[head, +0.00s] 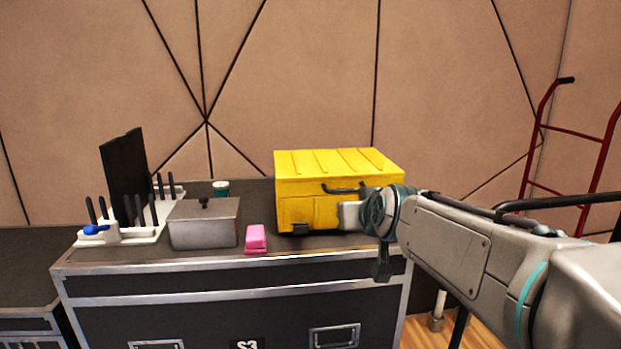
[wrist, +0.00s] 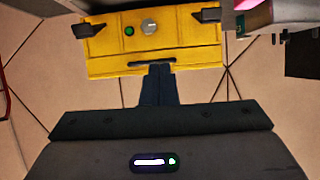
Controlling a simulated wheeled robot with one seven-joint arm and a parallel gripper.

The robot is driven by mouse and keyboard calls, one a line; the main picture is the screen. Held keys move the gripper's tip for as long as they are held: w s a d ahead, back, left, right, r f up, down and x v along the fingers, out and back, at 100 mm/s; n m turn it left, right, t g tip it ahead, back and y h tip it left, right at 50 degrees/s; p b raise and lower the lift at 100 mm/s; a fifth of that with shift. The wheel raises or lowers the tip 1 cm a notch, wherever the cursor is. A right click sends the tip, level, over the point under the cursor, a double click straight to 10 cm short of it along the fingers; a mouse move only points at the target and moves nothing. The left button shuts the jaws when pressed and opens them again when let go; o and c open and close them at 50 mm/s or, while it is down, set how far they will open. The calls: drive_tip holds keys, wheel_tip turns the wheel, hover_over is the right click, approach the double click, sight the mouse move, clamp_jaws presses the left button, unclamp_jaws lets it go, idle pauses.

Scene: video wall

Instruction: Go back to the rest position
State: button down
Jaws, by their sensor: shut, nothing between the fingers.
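My gripper (head: 348,216) is in front of the yellow case (head: 340,165), near its lower right front in the head view. In the wrist view my gripper (wrist: 158,69) shows as a narrow dark shape with its fingers together and nothing between them. Its tip overlaps the dark handle (wrist: 130,64) of the yellow case (wrist: 110,55) in that picture. I cannot tell whether it touches the case. The case stands upright on the black equipment trunk (head: 230,276), with its lid down. My arm reaches in from the right and hides part of the case's front.
A red hand truck (head: 570,137) stands at the right. A panelled wall closes the back.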

drive_tip(key=s+d+r+g+p, duration=0.1)
drive_tip(key=s+r+g+p, duration=0.2)
drive_tip(key=s+p, duration=0.5)
drive_tip(key=s+d+r+m+g+h+p, duration=0.1)
drive_tip(key=s+d+r+g+p, duration=0.1)
drive_tip(key=s+r+p, duration=0.3)
drive_tip(key=s+d+r+g+p, duration=0.2)
drive_tip(key=s+r+g+p, duration=0.2)
drive_tip(key=s+p, duration=0.7)
drive_tip(key=p, duration=0.6)
drive_tip(key=shift+d+r+m+g+h, duration=0.15)
drive_tip(key=shift+r+m+g+h, duration=0.15)
drive_tip(key=shift+h, duration=0.1)
drive_tip(key=shift+f, duration=0.1)
